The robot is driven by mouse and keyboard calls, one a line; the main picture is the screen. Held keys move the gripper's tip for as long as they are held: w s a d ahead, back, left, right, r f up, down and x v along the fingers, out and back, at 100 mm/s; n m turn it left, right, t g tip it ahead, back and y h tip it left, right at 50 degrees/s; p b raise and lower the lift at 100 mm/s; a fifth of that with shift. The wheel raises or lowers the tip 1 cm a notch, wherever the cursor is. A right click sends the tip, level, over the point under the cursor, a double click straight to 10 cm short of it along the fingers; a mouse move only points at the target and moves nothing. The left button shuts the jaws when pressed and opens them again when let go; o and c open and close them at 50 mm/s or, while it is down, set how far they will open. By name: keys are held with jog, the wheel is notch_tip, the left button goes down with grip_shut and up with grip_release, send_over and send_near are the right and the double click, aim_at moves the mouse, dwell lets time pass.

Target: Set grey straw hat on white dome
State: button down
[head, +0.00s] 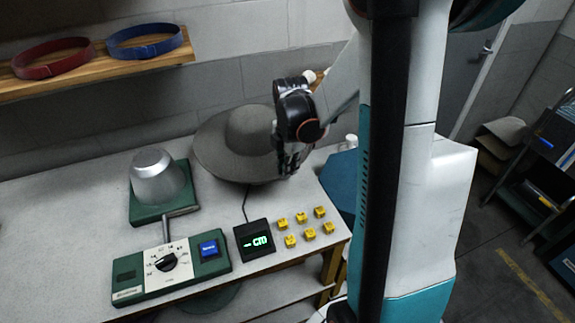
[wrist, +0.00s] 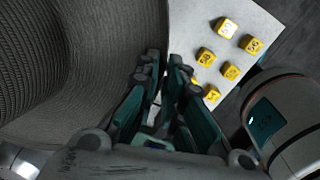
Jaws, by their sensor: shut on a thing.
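The grey straw hat (head: 248,132) is at the back of the table, crown up. Its woven surface (wrist: 95,60) fills the left of the wrist view. My gripper (head: 290,162) is at the right edge of the brim, shut on it; its fingers (wrist: 163,95) are close together in the wrist view. Whether the brim touches the table is hard to tell. The pale, metallic-looking dome (head: 156,178) is bare on a green base (head: 146,213), left of the hat.
A green control box (head: 215,268) with a dial and blue button is in front of the dome. A black display (head: 254,241) and several yellow cubes (head: 308,228) lie front right. A wooden shelf (head: 95,75) with red and blue bands hangs above left.

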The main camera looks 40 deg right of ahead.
jog(key=shift+f+b, duration=3.9)
jog(key=shift+f, duration=1.4)
jog(key=shift+f+b, duration=0.7)
jog(key=shift+f, duration=0.05)
jog(key=c, duration=1.6)
grip_release()
jog(key=shift+c, duration=0.2)
jog(key=shift+r, duration=0.15)
